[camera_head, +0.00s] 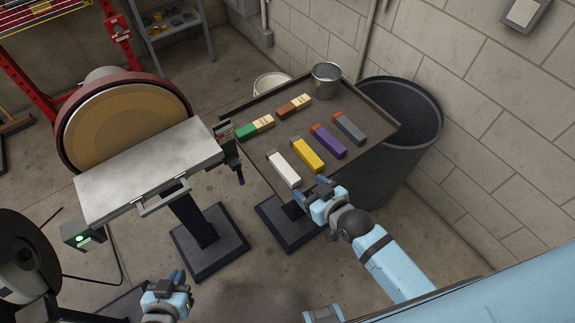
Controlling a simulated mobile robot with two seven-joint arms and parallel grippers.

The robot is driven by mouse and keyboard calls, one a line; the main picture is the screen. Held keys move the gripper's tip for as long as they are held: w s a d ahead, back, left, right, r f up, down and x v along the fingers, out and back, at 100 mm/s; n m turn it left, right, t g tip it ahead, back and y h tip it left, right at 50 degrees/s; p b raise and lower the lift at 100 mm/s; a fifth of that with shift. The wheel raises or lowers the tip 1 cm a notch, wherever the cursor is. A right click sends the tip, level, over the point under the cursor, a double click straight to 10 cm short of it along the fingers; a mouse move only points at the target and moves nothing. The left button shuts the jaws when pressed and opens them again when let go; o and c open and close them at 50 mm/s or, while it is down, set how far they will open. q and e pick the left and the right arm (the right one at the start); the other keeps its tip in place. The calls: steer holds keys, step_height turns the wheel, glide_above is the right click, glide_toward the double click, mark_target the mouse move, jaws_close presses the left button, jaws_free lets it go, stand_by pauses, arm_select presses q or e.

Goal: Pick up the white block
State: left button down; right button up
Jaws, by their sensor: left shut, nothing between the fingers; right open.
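The white block (284,170) lies on the dark table (262,174), near its front-left edge. My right gripper (312,189) is open and empty, just to the right of and in front of the white block's near end. I cannot tell whether it touches the block. My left gripper (167,281) is shut and empty, low at the bottom of the view, well away from the table.
A yellow block (307,155), a purple block (328,141) and a grey block (349,128) lie right of the white one. Green (255,128) and brown (294,107) blocks and a metal cup (326,80) are behind. A disc sander (150,165) stands left, a dark bin (385,150) right.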

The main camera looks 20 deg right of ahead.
mark_target(287, 171)
steer(key=x, duration=0.4)
steer(key=shift+w+a, duration=0.15)
steer(key=shift+w, duration=0.3)
steer(key=p+x, duration=0.1)
steer(key=x, duration=0.3)
steer(key=shift+w+a+f, duration=0.15)
steer(key=shift+w+a, duration=0.05)
steer(key=shift+c, duration=0.2)
steer(key=c, duration=1)
steer(key=shift+c, duration=0.2)
